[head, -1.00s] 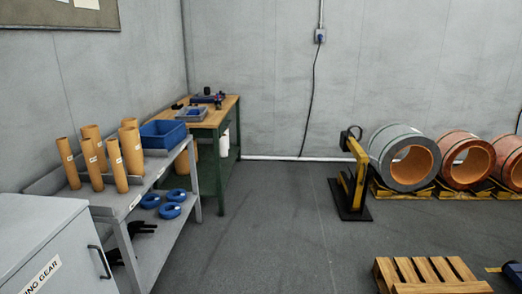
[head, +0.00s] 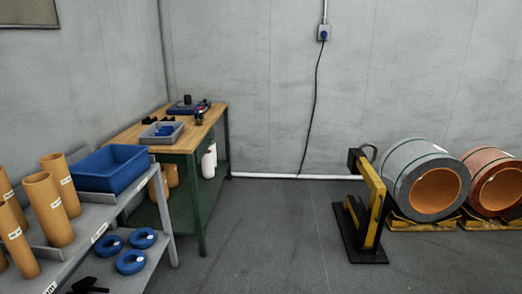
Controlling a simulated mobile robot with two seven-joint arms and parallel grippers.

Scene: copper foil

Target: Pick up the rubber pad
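I cannot make out a rubber pad for certain in the head view. The wooden-topped workbench (head: 140,133) with green legs stands against the back left corner. On it are a grey tray (head: 162,133) with small blue and dark items, a blue and dark device (head: 182,108) behind the tray, and small dark objects too small to identify. Neither of my grippers is in view.
A grey shelf rack (head: 95,212) at left holds cardboard tubes (head: 52,208), a blue bin (head: 111,168) and blue rings (head: 130,262). A yellow and black stand (head: 372,210) and large coils (head: 425,180) are at right. The middle floor (head: 270,235) is clear.

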